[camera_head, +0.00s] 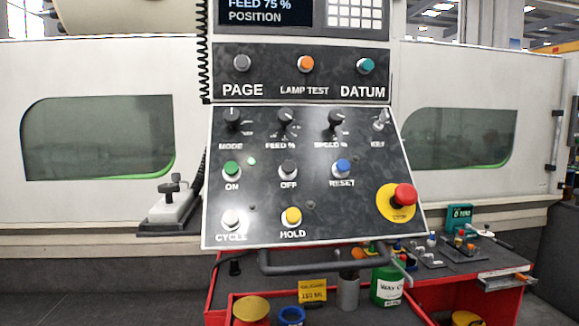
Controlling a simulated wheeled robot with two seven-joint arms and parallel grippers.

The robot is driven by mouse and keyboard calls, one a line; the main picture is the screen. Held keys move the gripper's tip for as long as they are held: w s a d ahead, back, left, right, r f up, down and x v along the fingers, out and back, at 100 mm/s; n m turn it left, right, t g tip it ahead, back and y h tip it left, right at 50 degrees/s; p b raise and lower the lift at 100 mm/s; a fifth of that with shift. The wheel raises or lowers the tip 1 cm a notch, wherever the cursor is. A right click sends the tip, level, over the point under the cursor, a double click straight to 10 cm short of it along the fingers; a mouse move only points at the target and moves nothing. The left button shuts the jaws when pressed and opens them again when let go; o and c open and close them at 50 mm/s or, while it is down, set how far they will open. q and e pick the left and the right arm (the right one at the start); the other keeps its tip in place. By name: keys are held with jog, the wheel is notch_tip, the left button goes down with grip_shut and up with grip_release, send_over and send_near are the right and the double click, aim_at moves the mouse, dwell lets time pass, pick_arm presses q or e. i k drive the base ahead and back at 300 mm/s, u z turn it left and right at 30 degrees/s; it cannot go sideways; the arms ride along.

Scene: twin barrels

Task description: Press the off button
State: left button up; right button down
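The off button (288,167) is a dark grey knob-shaped push button on the sloped black control panel (262,205), with the label OFF under it. It sits between the green ON button (232,168) and the blue RESET button (342,166). A small green lamp (252,160) is lit between ON and OFF. Neither of my grippers shows in the head view, and nothing covers the off button.
A red emergency stop (403,195) on a yellow disc is at the panel's lower right. White CYCLE (231,217) and yellow HOLD (292,216) buttons are below. A grey handrail (320,266) runs under the panel. A red cart (440,300) holds containers and tools.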

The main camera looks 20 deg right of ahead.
aim_at(288, 166)
jog(key=u, duration=1.95)
jog(key=k, duration=0.45)
jog(key=z, duration=1.95)
